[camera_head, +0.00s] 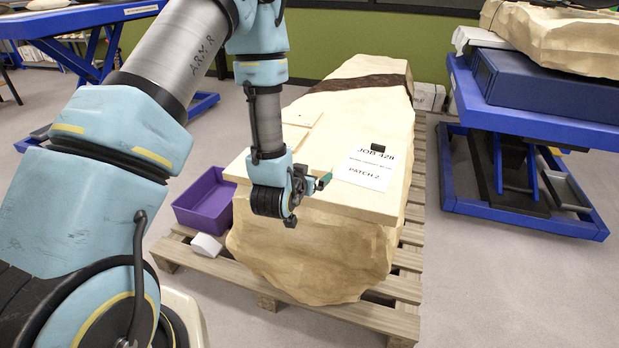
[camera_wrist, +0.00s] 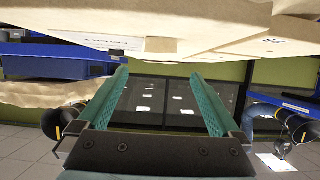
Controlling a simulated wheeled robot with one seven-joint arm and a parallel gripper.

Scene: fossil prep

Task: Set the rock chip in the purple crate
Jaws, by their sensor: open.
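My gripper (camera_head: 322,182) is over the near edge of a large pale stone block (camera_head: 310,240) in the head view, its green fingers pointing right. In the wrist view my gripper (camera_wrist: 162,98) is open, with nothing between its fingers. The purple crate (camera_head: 205,203) stands left of the block, low on the pallet, and looks empty from here. I cannot surely identify the rock chip. A small dark piece (camera_head: 378,148) lies on the paper sheet on the block top. A whitish chunk (camera_head: 207,245) lies in front of the crate.
The paper sheet (camera_head: 365,170) reads "JOB 428" and "PATCH 2". Flat pale slabs (camera_head: 296,137) lie on the block behind my gripper. The wooden pallet (camera_head: 405,290) is under the block. A blue lift table (camera_head: 530,125) stands at right; grey floor lies between.

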